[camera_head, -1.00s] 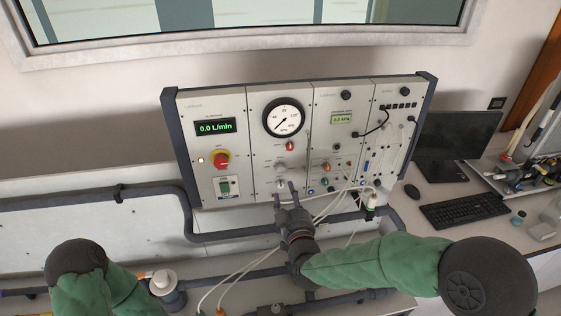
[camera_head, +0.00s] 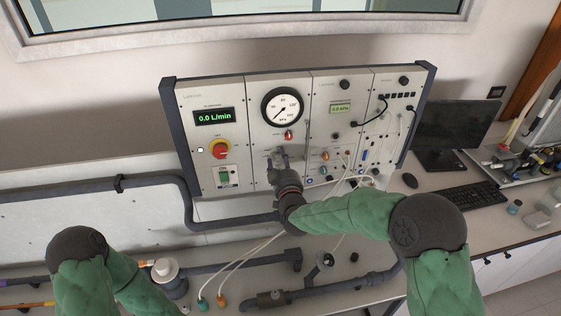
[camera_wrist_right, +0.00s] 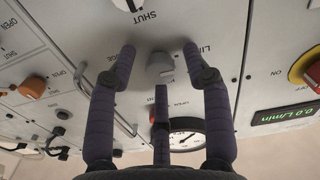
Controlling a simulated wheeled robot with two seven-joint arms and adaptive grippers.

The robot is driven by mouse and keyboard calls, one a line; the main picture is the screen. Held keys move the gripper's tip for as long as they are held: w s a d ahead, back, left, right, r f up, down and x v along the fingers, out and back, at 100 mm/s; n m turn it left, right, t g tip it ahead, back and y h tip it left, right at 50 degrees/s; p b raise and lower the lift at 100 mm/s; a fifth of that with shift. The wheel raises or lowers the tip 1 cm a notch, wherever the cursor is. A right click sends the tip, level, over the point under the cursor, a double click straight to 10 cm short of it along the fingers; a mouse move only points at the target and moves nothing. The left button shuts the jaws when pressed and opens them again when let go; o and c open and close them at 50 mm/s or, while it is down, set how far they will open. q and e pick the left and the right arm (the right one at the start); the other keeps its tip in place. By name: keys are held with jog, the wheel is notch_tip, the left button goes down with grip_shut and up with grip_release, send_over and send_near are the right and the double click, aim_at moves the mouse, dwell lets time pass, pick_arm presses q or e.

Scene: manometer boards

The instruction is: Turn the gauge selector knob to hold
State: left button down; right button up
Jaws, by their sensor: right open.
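The gauge selector knob (camera_wrist_right: 160,68) is a small grey knob on the panel, below the round dial gauge (camera_head: 283,106). In the right wrist view, where the panel appears upside down, it sits between the spread fingers of my right gripper (camera_wrist_right: 160,52). Labels beside it are partly covered by the fingers, and I cannot tell which position it points to. My right gripper (camera_head: 283,153) is open, close to the panel, and mostly hides the knob in the head view. I cannot tell whether any finger touches it. My left gripper is out of view.
The board (camera_head: 245,160) also carries a red knob (camera_head: 288,134), a red and yellow knob (camera_head: 220,148) and a green switch (camera_head: 224,177). Thin tubes (camera_head: 245,256) hang below it. Dark pipes (camera_head: 150,188) cross in front. A monitor (camera_head: 455,130) stands at right.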

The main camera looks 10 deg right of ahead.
grip_shut()
jog(key=shift+f+m+b, duration=0.1)
jog(key=shift+m+b, duration=0.5)
jog(key=shift+b, duration=0.4)
jog(key=m+b, duration=1.2)
jog(key=b, duration=0.3)
jog(key=shift+f, duration=0.1)
jog(key=shift+m+b, duration=2.25)
jog(key=shift+m, duration=0.15)
